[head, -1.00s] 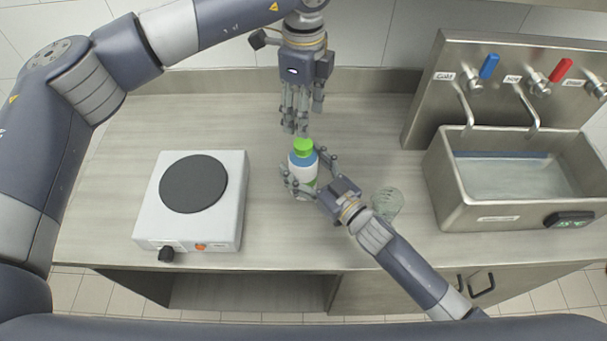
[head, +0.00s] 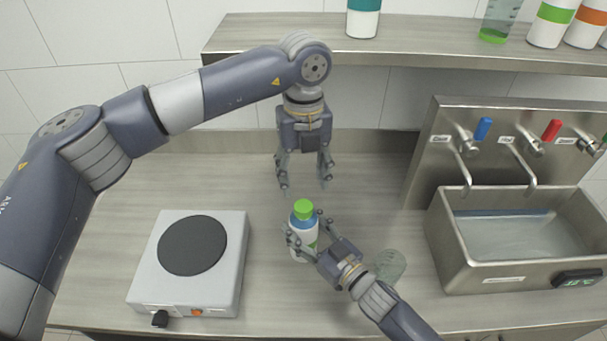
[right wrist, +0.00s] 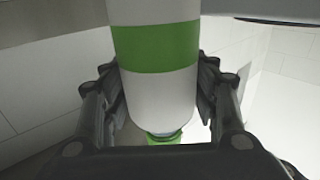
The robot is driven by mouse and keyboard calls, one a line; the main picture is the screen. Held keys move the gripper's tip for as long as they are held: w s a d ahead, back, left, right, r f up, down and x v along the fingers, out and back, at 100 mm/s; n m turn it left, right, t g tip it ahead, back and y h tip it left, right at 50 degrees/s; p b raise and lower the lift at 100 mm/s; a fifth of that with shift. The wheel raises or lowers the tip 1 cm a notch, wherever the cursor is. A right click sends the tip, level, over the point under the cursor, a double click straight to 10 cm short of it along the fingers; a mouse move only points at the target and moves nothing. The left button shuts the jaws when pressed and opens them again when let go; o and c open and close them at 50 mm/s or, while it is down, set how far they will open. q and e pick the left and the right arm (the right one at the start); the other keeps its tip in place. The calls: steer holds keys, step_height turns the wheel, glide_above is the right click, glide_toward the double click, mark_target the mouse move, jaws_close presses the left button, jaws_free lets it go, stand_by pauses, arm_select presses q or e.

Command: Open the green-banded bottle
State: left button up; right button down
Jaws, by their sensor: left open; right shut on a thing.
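The green-banded bottle (head: 301,244) is white with a blue shoulder and a bright green cap (head: 303,209), which sits on its top. It is upright over the counter; I cannot tell whether its base touches. My right gripper (head: 306,237) is shut on the bottle's body from the right. The right wrist view shows the white body and green band (right wrist: 153,48) between its fingers. My left gripper (head: 304,187) points down, open and empty, fingers spread, just above and behind the cap and apart from it.
A glass beaker (head: 390,265) stands right of my right gripper. A hot plate (head: 190,262) is at left. A sink (head: 500,265) with taps is at right. A shelf (head: 430,50) with bottles runs above the back. The counter between hot plate and bottle is clear.

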mark_target(304, 206)
arm_select(q)
steer(key=m, duration=1.4)
steer(key=shift+m, duration=0.4)
steer(key=m, duration=0.9)
steer(key=shift+m, duration=0.4)
steer(key=m, duration=0.4)
steer(key=shift+m, duration=0.4)
steer(key=m, duration=0.4)
steer(key=shift+m, duration=0.4)
steer(key=m, duration=0.4)
steer(key=shift+f+m, duration=0.25)
steer(key=shift+m, duration=0.15)
step_height(304, 206, down, 8)
steer(key=shift+r, duration=0.25)
steer(key=shift+c, duration=0.3)
